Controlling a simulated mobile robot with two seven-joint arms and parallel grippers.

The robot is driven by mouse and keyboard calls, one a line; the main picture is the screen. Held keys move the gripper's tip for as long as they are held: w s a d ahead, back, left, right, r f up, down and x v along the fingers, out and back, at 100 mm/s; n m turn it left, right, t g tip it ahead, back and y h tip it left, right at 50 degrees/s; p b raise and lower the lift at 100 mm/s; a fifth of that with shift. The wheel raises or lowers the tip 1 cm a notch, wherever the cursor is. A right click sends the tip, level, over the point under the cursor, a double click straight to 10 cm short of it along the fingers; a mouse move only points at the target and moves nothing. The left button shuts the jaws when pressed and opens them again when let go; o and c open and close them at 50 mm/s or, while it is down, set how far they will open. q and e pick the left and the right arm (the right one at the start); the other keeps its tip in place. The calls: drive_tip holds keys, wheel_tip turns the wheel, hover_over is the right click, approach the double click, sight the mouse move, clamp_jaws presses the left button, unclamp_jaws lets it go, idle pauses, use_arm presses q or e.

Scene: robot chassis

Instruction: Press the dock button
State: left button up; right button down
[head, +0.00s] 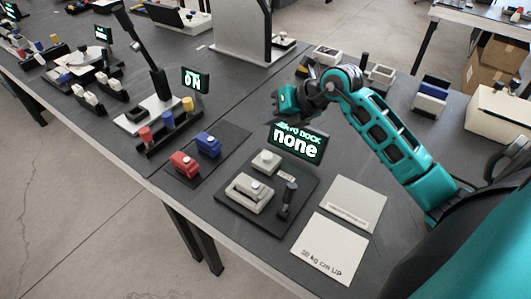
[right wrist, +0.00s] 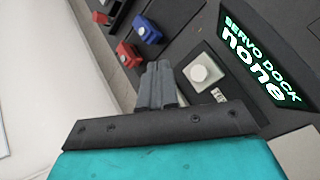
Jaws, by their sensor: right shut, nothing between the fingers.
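The dock button is a round white cap on a small pale box (head: 265,161) on the dark dock plate (head: 233,205). It also shows in the right wrist view as a white button (right wrist: 199,73). A sign (head: 297,144) behind it reads "SERVO DOCK none". My right gripper (head: 285,99) is beyond and above the dock in the head view; its fingers are hard to make out there. In the right wrist view its two grey fingers (right wrist: 158,74) are together and empty, just left of the button box, apart from the button. My left gripper is not in view.
A larger pale dock unit (head: 249,193) and a dark lever (head: 287,199) share the plate. A red servo (head: 183,164) and a blue servo (head: 208,144) sit to the left. Two pale cards (head: 330,249) lie at the right. The table's front edge is close below.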

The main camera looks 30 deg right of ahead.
drive_tip(key=shift+f, duration=0.1)
drive_tip(key=b, duration=0.7)
hover_over(271, 156)
wheel_tip(271, 156, down, 8)
drive_tip(key=shift+r, duration=0.15)
drive_tip(key=shift+f, duration=0.45)
idle(0.9)
drive_tip(key=shift+f+b, duration=0.15)
drive_tip(key=shift+b, duration=0.15)
